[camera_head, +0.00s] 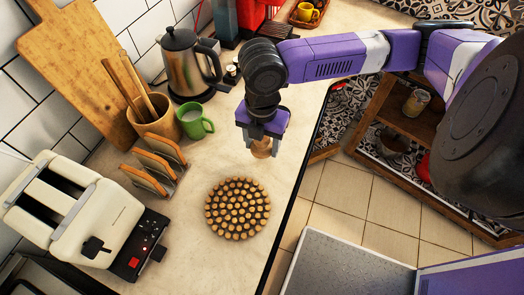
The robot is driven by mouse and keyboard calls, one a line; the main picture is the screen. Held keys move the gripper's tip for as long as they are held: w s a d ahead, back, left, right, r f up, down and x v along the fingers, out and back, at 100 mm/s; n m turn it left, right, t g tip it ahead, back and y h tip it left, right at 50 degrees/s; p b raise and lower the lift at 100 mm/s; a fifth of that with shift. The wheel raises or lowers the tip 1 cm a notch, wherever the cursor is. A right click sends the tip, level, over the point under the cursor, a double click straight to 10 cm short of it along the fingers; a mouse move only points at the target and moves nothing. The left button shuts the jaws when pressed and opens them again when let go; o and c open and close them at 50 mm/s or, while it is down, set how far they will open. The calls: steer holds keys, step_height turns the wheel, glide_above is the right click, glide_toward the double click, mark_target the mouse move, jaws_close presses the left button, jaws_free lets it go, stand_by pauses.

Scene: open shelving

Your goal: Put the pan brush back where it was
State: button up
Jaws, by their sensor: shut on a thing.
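My gripper (262,138) points down over the counter's right part and is shut on a small wooden thing, which I take to be the pan brush (262,152). Only its pale brown lower part shows below the fingers; the rest is hidden by my gripper. I cannot tell whether it touches the counter or hangs just above it. The place it came from cannot be told from this view.
A round trivet of wooden knobs (237,208) lies in front of my gripper. To the left are a green mug (195,123), a utensil pot (158,120), a toast rack (160,163), a kettle (186,65) and a toaster (75,210). Open shelving (395,110) stands right, beyond the counter edge.

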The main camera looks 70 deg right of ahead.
mark_target(262, 154)
steer(key=shift+f, duration=2.1)
steer(key=shift+f, duration=0.1)
steer(key=o, duration=1.3)
